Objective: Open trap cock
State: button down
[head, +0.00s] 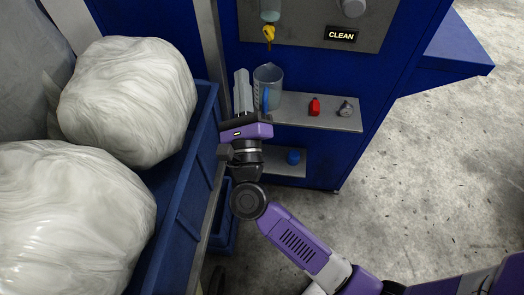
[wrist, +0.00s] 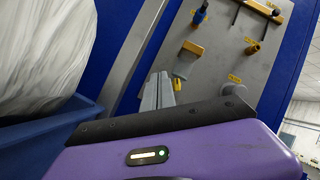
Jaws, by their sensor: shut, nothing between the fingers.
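The trap cock is most likely the yellow tap (head: 268,34) under the clear bowl (head: 270,12) on the grey panel in the head view. A small yellow part (wrist: 178,83), perhaps the same tap, shows just right of my fingertips in the wrist view. My gripper (head: 242,73) has its grey fingers together and empty, pointing up. In the head view it is below and left of the yellow tap, apart from it. The fingers also show in the wrist view (wrist: 157,76). The tap's exact handle position is too small to tell.
A clear jug (head: 268,76) with a blue handle stands on the shelf (head: 330,119), close right of my fingers. A red bottle (head: 314,107) and a small metal piece (head: 345,109) are farther right. A blue bin (head: 172,215) with wrapped white bundles (head: 125,95) stands left.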

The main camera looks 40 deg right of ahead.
jog(key=s+a+n+t+y+p, duration=0.1)
jog(key=s+a+n+y, duration=0.3)
jog(key=n, duration=0.9)
jog(key=s+a+n+t+y+p, duration=0.1)
jog(key=s+a+n+y+p, duration=0.1)
jog(key=s+a+n+y, duration=0.3)
jog(key=s+n+y, duration=0.4)
jog(key=s+n, duration=0.2)
jog(key=n, duration=0.3)
jog(key=shift+f+n+t+p, duration=0.3)
jog(key=shift+f+t+p, duration=0.1)
jog(key=c, duration=1.5)
grip_release()
jog(key=shift+s+a+f, duration=0.1)
jog(key=shift+s+a, duration=0.05)
jog(key=shift+s, duration=0.1)
jog(key=shift+o, duration=0.5)
jog(key=shift+w+a+n, duration=0.1)
jog(key=shift+n, duration=0.2)
jog(key=w+a+f+n+g+y+b, duration=0.1)
jog(key=w+a+f+n+y+b, duration=0.15)
jog(key=w+n, duration=0.3)
jog(key=m+g+h+b, duration=0.3)
jog(key=g+h+b, duration=0.6)
jog(key=h, duration=0.6)
send_near(269, 37)
jog(key=shift+x, duration=4.2)
